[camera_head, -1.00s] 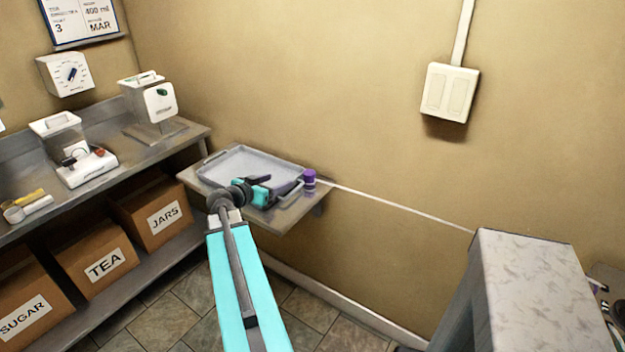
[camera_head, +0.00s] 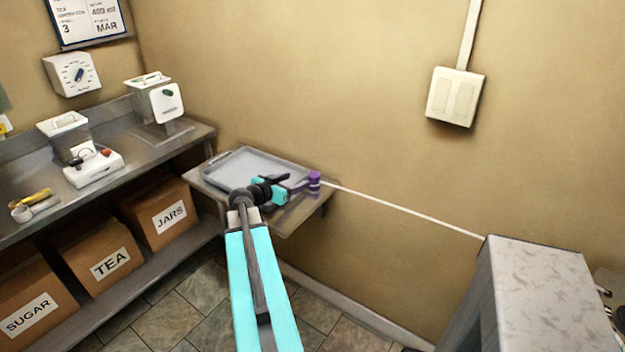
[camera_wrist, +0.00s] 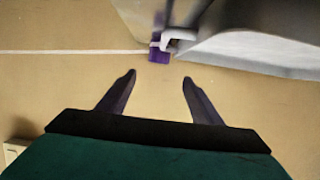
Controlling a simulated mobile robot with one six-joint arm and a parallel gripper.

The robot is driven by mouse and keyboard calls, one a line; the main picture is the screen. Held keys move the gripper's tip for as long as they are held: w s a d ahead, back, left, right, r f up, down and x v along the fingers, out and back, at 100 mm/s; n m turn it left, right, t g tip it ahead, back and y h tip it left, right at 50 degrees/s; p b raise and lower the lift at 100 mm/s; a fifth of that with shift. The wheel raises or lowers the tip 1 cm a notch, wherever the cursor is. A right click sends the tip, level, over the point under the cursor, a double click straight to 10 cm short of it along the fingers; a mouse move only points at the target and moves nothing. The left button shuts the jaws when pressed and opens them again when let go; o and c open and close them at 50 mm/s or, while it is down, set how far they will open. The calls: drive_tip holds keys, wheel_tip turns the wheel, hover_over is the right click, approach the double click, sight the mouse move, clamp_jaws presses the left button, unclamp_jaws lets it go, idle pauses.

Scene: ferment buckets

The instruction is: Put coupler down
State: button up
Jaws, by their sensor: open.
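A small purple piece, which I take to be the coupler (camera_head: 314,180), stands at the right end of the wall shelf (camera_head: 290,218) in the head view. In the wrist view the purple piece (camera_wrist: 160,54) shows beyond my fingertips, with a white part against it. My gripper (camera_head: 298,182) is just left of it in the head view. Its two dark fingers (camera_wrist: 158,80) are spread with nothing between them, and the purple piece looks apart from them. The underside of the purple piece is not clear.
A shallow grey tray (camera_head: 240,158) lies on the shelf behind my gripper. A steel bench (camera_head: 150,152) with white devices is at left, with labelled boxes below. A marbled-top block (camera_head: 540,285) stands at right. The wall carries a white box (camera_head: 455,97).

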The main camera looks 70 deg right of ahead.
drive_tip(key=p, duration=0.1)
approach(313, 174)
drive_tip(key=shift+x, duration=1.2)
drive_tip(key=shift+w, duration=0.1)
drive_tip(key=shift+d, duration=0.15)
drive_tip(key=p+x, duration=0.2)
drive_tip(key=shift+d, duration=0.3)
drive_tip(key=shift+s+p+x, duration=0.25)
drive_tip(key=shift+p+x, duration=0.45)
drive_tip(key=shift+x, duration=0.55)
drive_tip(key=shift+a+f, duration=0.1)
drive_tip(key=shift+f, duration=0.05)
drive_tip(key=c, duration=1.4)
drive_tip(key=shift+o, duration=0.2)
